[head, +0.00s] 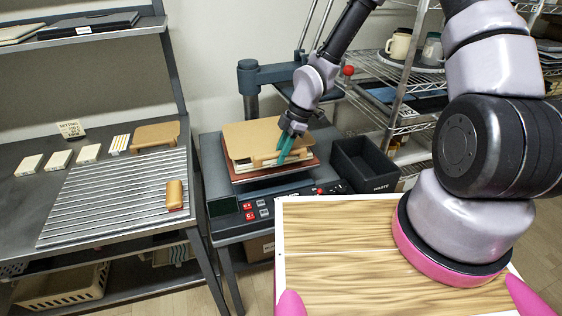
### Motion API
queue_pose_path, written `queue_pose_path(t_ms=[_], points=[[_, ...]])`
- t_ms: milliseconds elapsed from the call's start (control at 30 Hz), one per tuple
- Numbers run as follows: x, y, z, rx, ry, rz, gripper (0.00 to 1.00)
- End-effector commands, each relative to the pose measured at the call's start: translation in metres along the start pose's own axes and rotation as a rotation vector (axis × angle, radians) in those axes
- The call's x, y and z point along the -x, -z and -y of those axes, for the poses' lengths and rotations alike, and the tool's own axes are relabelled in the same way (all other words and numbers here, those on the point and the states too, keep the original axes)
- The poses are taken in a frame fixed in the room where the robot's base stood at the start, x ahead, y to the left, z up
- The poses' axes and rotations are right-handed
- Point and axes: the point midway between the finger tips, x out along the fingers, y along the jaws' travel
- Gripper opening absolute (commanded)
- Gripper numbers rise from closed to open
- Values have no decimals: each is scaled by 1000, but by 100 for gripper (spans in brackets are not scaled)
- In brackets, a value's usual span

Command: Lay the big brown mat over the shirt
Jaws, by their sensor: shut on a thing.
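The big brown mat (248,137) lies over the press bed, roughly flat. My gripper (283,158), with teal fingers, is shut on the mat at its front right edge. A pale layer, perhaps the shirt (241,166), shows as a thin strip under the mat's front edge; the mat hides the rest. A red-brown plate (249,179) lies beneath them. I cannot tell whether the mat rests fully on the layer below.
A black waste bin (364,166) stands right of the press. The press control panel (262,212) is in front. Wire shelves stand behind, right.

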Motion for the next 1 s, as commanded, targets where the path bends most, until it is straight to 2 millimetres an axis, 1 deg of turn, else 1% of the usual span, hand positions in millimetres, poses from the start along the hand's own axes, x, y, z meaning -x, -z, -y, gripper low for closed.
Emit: queue_pose_path(t_ms=[300,600,633,667,700,1000], points=[[-34,-14,0,-2,1,1,0],[-36,-15,0,-2,-1,1,0],[-36,-16,0,-2,-1,1,31],[-36,-15,0,-2,-1,1,42],[-36,-15,0,-2,-1,1,57],[-35,-15,0,-2,-1,1,57]])
